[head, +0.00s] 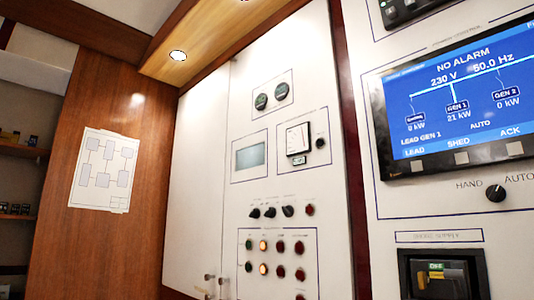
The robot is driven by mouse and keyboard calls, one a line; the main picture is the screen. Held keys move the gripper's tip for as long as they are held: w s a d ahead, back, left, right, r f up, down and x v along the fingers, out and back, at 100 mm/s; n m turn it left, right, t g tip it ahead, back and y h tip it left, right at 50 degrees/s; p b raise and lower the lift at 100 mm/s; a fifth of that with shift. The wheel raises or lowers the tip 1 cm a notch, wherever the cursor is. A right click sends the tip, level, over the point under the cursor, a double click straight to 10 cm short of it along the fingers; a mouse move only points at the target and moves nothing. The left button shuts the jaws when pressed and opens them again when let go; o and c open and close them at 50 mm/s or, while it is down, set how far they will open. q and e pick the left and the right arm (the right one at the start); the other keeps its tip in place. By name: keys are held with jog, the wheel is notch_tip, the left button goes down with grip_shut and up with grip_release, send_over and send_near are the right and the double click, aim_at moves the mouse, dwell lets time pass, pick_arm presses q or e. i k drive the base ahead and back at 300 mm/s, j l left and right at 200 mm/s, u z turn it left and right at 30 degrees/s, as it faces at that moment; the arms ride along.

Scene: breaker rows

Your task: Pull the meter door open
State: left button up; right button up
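The white meter door (288,205) fills the middle of the head view and looks shut. It carries two round gauges (271,96), a grey display (250,156), a square dial meter (298,139) and rows of knobs and lamps. A plain white door panel (198,165) adjoins it on the left along a vertical seam. Two small metallic fittings (209,278), (221,283) sit near the seam at the bottom edge. They may be handles, and their lower parts are cut off. Neither gripper is in view.
A cabinet panel with a blue screen (458,95), a selector knob (496,193) and a black breaker (444,275) stands at the right. A wooden wall with a paper diagram (104,170) and shelves (22,150) are at the left.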

aim_at(285, 95)
jog(key=i+j+z, duration=0.5)
jog(key=i+j, duration=0.5)
jog(key=j, duration=0.15)
